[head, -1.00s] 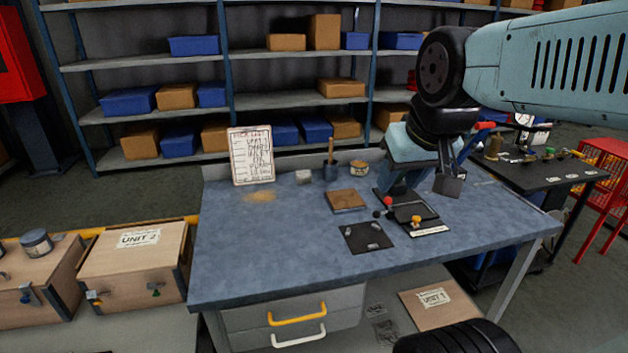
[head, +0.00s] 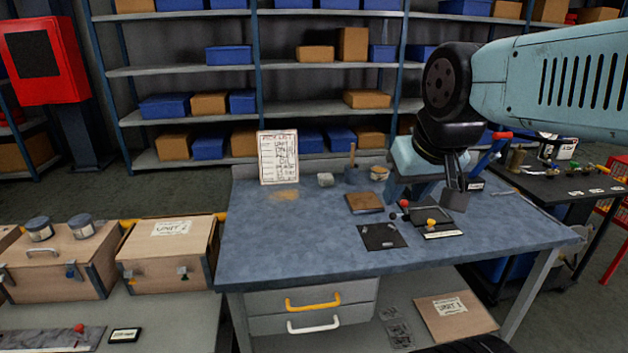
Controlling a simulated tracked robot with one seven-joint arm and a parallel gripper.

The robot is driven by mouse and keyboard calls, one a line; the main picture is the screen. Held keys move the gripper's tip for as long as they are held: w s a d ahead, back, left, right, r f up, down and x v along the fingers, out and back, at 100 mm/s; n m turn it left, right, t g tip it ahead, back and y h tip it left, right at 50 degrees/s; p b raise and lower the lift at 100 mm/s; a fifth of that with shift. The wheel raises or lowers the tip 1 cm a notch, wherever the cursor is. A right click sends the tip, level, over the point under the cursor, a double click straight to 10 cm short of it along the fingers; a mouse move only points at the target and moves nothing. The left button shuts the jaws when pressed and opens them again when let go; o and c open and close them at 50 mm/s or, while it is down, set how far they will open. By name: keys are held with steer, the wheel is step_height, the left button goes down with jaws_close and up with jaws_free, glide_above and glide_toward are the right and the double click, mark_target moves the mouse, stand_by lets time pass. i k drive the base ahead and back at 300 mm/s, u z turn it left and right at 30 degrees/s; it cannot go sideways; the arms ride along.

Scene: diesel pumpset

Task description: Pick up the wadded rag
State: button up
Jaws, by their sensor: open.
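A small pale grey lump (head: 325,180) sits near the back of the blue workbench top (head: 300,235). It may be the wadded rag, but it is too small to be sure. It lies between a propped-up written sheet (head: 278,158) and a dark cup with a wooden handle (head: 352,174). My gripper (head: 455,198) hangs over the right part of the bench, well to the right of the lump. It is open and nothing shows in it. The arm hides part of the bench's back right.
A brown block (head: 365,203), a dark mat (head: 382,236) and a black tray with red and yellow knobs (head: 425,214) lie mid-bench. Wooden cases (head: 168,250) stand left, a dark side table (head: 575,180) right. The bench's left front is clear.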

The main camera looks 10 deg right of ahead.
mark_target(324, 179)
steer(key=i, duration=0.85)
steer(key=z, duration=0.05)
